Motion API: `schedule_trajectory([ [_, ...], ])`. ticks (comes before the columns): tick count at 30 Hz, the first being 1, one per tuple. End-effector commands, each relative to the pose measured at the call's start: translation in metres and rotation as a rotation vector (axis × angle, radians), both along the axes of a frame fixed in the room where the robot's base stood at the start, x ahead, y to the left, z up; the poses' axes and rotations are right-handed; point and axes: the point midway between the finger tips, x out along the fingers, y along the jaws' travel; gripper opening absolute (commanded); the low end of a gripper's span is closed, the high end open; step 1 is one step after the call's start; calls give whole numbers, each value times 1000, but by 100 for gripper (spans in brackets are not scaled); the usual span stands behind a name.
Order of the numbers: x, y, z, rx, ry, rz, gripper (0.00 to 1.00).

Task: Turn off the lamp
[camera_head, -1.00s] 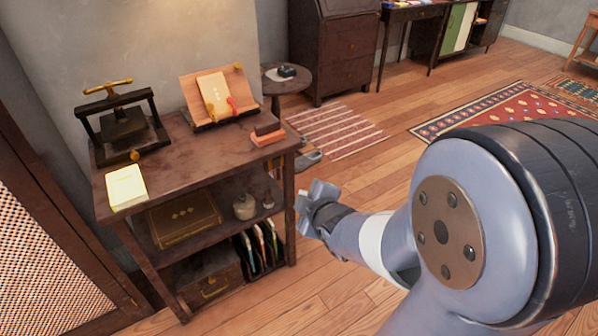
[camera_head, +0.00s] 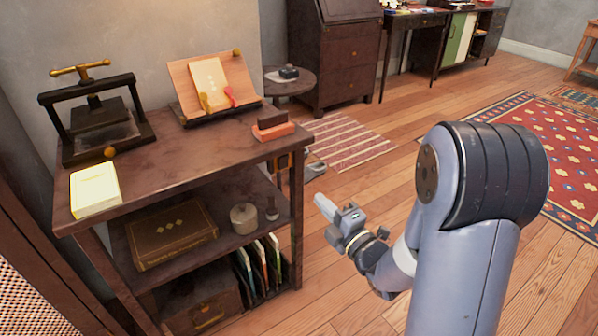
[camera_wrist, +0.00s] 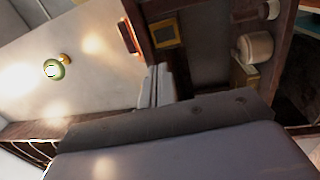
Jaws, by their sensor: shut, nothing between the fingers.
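A small round green and brass fitting (camera_wrist: 57,67) shows on the pale wall in the wrist view, with bright glow beside it. It may be the lamp, but I cannot tell for certain. In the head view no lamp body shows; only a warm glow lies on the wall (camera_head: 165,25) at the upper left. My gripper (camera_head: 330,207) is shut and empty in the head view, right of the shelf unit and apart from it, above the floor. Its fingers (camera_wrist: 155,88) also show shut in the wrist view. Any lamp switch is hidden or too small to tell.
The dark wooden shelf unit (camera_head: 175,175) stands at left, bearing a press (camera_head: 97,118), a book stand (camera_head: 213,83), a yellow pad (camera_head: 95,189) and an orange block (camera_head: 273,131). A small round table (camera_head: 290,86) stands behind. The floor (camera_head: 350,185) beside my arm is open.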

Motion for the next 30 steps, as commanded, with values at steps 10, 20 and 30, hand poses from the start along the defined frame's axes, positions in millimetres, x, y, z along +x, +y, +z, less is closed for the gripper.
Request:
schedule_trajectory([
  [10, 1, 1, 1, 1, -2, 1, 0],
  [20, 38, 27, 5, 1, -3, 4, 0],
  [30, 94, 64, 13, 1, -2, 1, 0],
])
